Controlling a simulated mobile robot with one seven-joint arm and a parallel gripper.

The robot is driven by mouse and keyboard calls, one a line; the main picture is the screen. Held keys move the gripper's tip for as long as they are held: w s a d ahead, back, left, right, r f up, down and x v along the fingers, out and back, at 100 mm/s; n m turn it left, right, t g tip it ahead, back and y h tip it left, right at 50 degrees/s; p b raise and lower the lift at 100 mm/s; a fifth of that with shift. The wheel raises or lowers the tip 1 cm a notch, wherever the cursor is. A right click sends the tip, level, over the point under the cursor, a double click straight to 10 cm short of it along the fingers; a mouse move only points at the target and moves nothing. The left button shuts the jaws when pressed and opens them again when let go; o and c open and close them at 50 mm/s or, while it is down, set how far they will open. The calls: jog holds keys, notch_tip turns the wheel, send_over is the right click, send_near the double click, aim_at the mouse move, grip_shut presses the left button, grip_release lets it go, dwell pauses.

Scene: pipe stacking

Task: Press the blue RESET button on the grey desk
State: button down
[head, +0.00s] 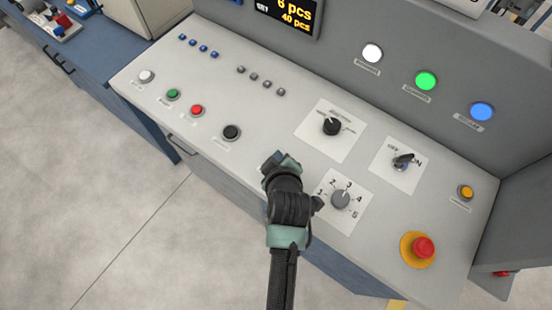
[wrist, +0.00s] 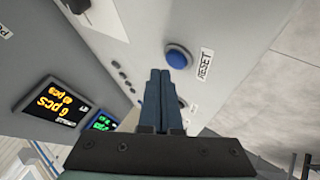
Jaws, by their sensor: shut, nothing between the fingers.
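The blue RESET button (wrist: 178,57) is a round button in a pale ring, with a RESET label beside it on the grey desk (head: 265,110). In the wrist view it lies just beyond and slightly right of my fingertips. My gripper (head: 280,160) is over the front part of the desk in the head view, and its shut, empty fingers show in the wrist view (wrist: 160,75). In the head view the button is not visible, apparently behind my gripper. I cannot tell whether the fingertips touch it.
White (head: 146,76), green (head: 173,94), red (head: 196,111) and black (head: 231,132) buttons lie left of my gripper. A numbered dial (head: 340,199) is close at its right. A red emergency button (head: 423,247) is at the lower right. A blue lamp (head: 481,111) is on the upright panel.

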jog(key=shift+f, duration=0.1)
dwell(0.6)
jog(key=shift+f, duration=0.3)
jog(key=shift+f+b, duration=0.45)
jog(key=shift+b, duration=0.1)
dwell(0.4)
jog(key=shift+r+p, duration=0.8)
jog(key=shift+r, duration=0.05)
notch_tip(320, 180, up, 5)
jog(key=p, duration=0.4)
jog(key=shift+r+p, duration=0.1)
jog(key=shift+p, duration=0.3)
dwell(0.5)
